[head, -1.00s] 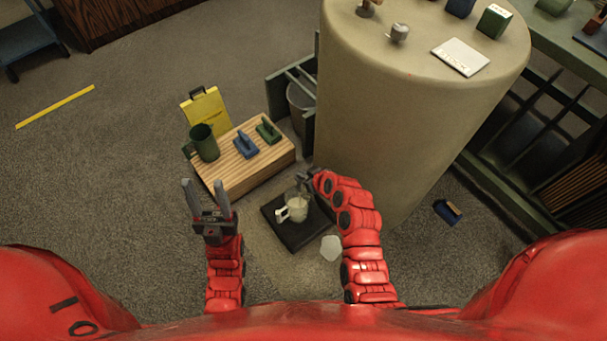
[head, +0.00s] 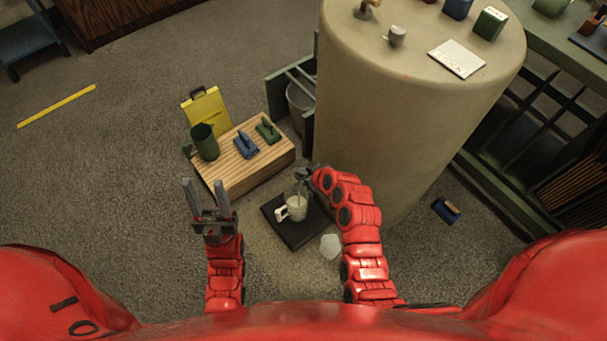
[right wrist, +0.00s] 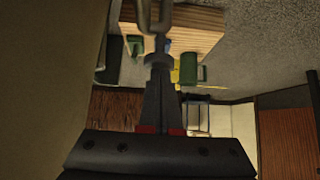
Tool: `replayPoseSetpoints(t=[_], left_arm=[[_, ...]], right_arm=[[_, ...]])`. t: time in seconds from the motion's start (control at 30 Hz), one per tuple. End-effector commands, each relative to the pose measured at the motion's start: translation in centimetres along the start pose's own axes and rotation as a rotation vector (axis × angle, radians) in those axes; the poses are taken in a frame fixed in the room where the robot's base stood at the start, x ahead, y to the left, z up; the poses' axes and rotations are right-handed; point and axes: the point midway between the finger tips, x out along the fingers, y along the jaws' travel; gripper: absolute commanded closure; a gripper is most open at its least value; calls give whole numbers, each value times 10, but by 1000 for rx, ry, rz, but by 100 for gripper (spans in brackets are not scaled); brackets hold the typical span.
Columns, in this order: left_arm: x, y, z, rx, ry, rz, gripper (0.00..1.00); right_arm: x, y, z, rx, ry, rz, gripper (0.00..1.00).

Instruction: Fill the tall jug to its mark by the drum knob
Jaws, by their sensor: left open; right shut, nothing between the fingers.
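A clear jug with a white handle (head: 297,208) stands upright on a dark square tray (head: 296,237) at the foot of the big beige drum (head: 400,110). Pale liquid shows in it; I cannot make out its mark. My right gripper (head: 304,174) is just above and behind the jug, by the drum's lower side. It is shut and empty, and also shows in the right wrist view (right wrist: 158,62), close to a grey metal loop (right wrist: 154,15), perhaps the knob. Whether they touch is unclear. My left gripper (head: 209,190) is open and empty, left of the tray.
A wooden crate (head: 235,188) behind the tray bears a dark green jug (head: 205,143), a blue tool (head: 246,145) and a green tool (head: 267,131). A whitish patch (head: 330,246) lies on the floor at the tray's right.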

Motion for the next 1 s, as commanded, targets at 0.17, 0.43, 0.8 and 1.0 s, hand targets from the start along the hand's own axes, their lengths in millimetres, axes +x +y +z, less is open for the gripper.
replayPoseSetpoints(t=[0.17,0.43,0.8,1.0], left_arm=[[12,-1,-2,0,0,0,50],[18,-1,-3,0,0,0,50],[20,-1,-3,0,0,0,50],[20,-1,-3,0,0,0,50]], right_arm=[[-32,4,-18,-1,9,5,100],[-82,4,-19,-1,10,5,100],[-109,3,-18,-1,10,3,100],[-109,3,-18,-1,10,3,100]])
